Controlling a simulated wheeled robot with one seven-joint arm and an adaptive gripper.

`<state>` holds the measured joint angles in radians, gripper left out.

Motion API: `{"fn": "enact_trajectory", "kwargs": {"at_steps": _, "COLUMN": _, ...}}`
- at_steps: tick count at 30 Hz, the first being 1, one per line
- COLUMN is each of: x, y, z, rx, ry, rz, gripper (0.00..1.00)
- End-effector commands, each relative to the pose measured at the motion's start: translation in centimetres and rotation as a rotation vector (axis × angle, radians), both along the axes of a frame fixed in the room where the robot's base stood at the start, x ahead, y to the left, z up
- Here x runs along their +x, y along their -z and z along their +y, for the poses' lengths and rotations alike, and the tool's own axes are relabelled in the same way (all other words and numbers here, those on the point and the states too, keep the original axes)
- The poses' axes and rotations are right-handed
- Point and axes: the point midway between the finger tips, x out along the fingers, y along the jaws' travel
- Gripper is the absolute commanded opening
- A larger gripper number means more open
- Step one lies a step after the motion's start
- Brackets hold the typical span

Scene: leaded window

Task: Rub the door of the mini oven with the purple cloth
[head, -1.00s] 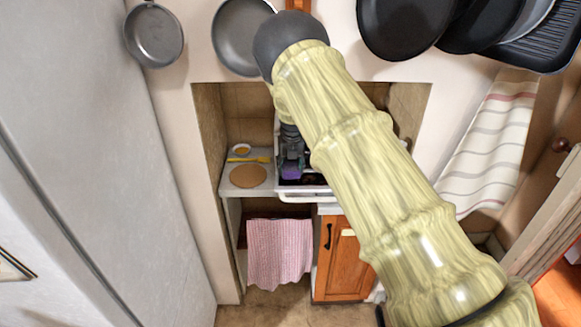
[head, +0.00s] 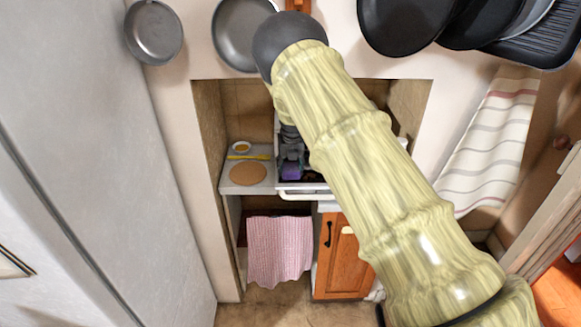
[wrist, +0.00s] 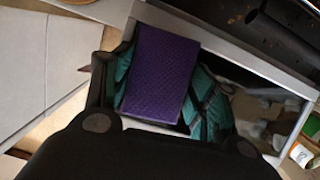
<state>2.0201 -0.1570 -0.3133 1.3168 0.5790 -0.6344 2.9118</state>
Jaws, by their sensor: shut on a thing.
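The purple cloth (head: 290,173) is a small folded pad in my gripper (head: 291,155). In the wrist view the cloth (wrist: 160,75) sits between teal-padded fingers, which are shut on it. The mini oven (head: 304,192) stands in the niche, with a pale front edge and handle bar. My gripper and the cloth are over its front part; my arm hides much of the oven. A grey frame (wrist: 228,45) around dark areas, seemingly the oven, lies right beside and behind the cloth in the wrist view. I cannot tell whether the cloth touches the door.
Left of the oven, a counter holds a round brown board (head: 248,174), a yellow utensil (head: 248,156) and a small bowl (head: 242,147). A pink towel (head: 280,250) hangs below. Pans (head: 155,32) hang above. Niche walls stand close on both sides.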

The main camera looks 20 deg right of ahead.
Motion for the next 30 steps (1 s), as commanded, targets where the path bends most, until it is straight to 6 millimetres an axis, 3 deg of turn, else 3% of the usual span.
{"fn": "enact_trajectory", "kwargs": {"at_steps": 8, "x": -0.1, "y": 0.1, "z": -0.2, "rx": 0.000, "ry": 0.001, "rz": 0.000, "gripper": 0.38}}
{"fn": "enact_trajectory", "kwargs": {"at_steps": 21, "x": -0.9, "y": 0.1, "z": -3.0, "rx": -0.001, "ry": 0.001, "rz": 0.000, "gripper": 0.38}}
{"fn": "enact_trajectory", "kwargs": {"at_steps": 30, "x": -1.1, "y": 0.1, "z": -3.8, "rx": -0.001, "ry": 0.001, "rz": 0.000, "gripper": 0.38}}
